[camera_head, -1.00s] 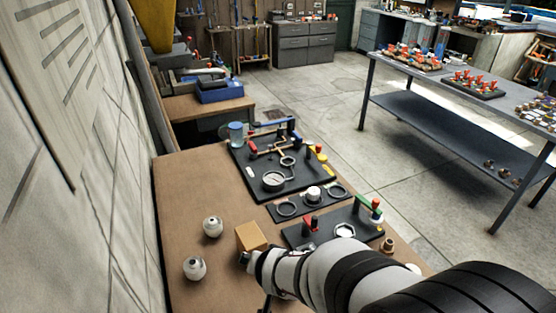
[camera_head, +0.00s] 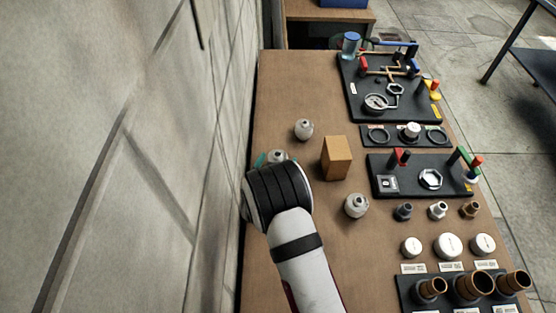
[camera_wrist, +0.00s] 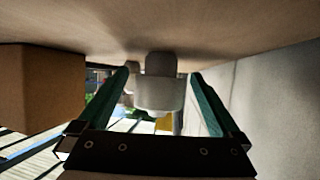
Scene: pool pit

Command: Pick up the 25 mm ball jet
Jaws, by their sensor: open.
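Three similar pale ball jets stand on the brown bench: a far one (camera_head: 304,129), a left one (camera_head: 277,156) partly hidden behind my wrist, and a near right one (camera_head: 357,206). No size marking is readable, so I cannot tell which is the 25 mm one. My gripper (camera_wrist: 162,76) is open, its green fingers apart. A pale ball jet (camera_wrist: 158,92) shows between the fingers in the wrist view, with a gap on both sides. In the head view, only a bit of a green finger shows beside the left ball jet.
A tan block (camera_head: 336,158) stands right of the gripper; it also shows at the left of the wrist view (camera_wrist: 38,88). The wall (camera_head: 170,150) runs close along the left. Black fixture boards (camera_head: 378,165), white caps (camera_head: 447,245) and brown fittings (camera_head: 474,285) fill the right side.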

